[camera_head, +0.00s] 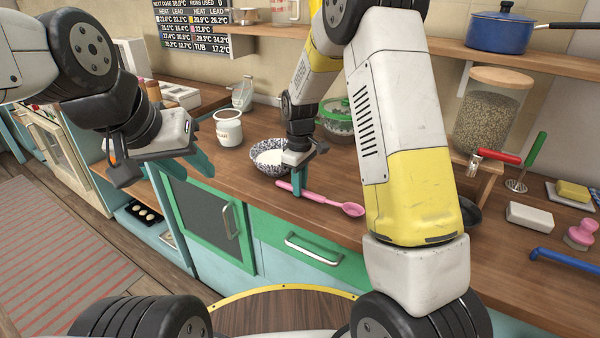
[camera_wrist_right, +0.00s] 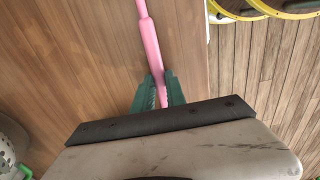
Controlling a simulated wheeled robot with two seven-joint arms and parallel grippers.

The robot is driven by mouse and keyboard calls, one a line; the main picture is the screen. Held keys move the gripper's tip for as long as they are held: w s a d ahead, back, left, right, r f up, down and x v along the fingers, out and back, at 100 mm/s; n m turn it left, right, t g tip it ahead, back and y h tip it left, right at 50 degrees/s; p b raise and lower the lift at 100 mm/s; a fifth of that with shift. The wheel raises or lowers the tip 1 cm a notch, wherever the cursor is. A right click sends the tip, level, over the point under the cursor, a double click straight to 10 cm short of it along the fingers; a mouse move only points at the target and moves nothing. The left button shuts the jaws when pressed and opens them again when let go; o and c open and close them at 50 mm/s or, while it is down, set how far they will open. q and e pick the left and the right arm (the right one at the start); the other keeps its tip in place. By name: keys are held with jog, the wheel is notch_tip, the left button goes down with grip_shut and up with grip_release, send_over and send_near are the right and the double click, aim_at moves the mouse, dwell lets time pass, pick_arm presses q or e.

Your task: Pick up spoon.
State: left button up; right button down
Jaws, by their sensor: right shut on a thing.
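A pink spoon (camera_head: 325,200) lies along the front of the wooden counter in the head view, its bowl end to the right. My right gripper (camera_head: 299,188) points down over its handle, with the green fingers on either side. In the right wrist view the fingers (camera_wrist_right: 159,95) are closed on the pink handle (camera_wrist_right: 149,42). I cannot tell whether the spoon is clear of the counter. My left gripper (camera_head: 173,178) is at the left, in front of the counter edge, with its green fingers apart and nothing between them.
A green-lidded pot (camera_head: 337,118) is behind. Tools and a soap-like block (camera_head: 529,217) lie at right. A blue pan (camera_head: 498,32) sits on the shelf above.

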jog(key=s+a, duration=0.9)
jog(key=s, duration=0.4)
jog(key=shift+a, duration=0.25)
dwell(1.4)
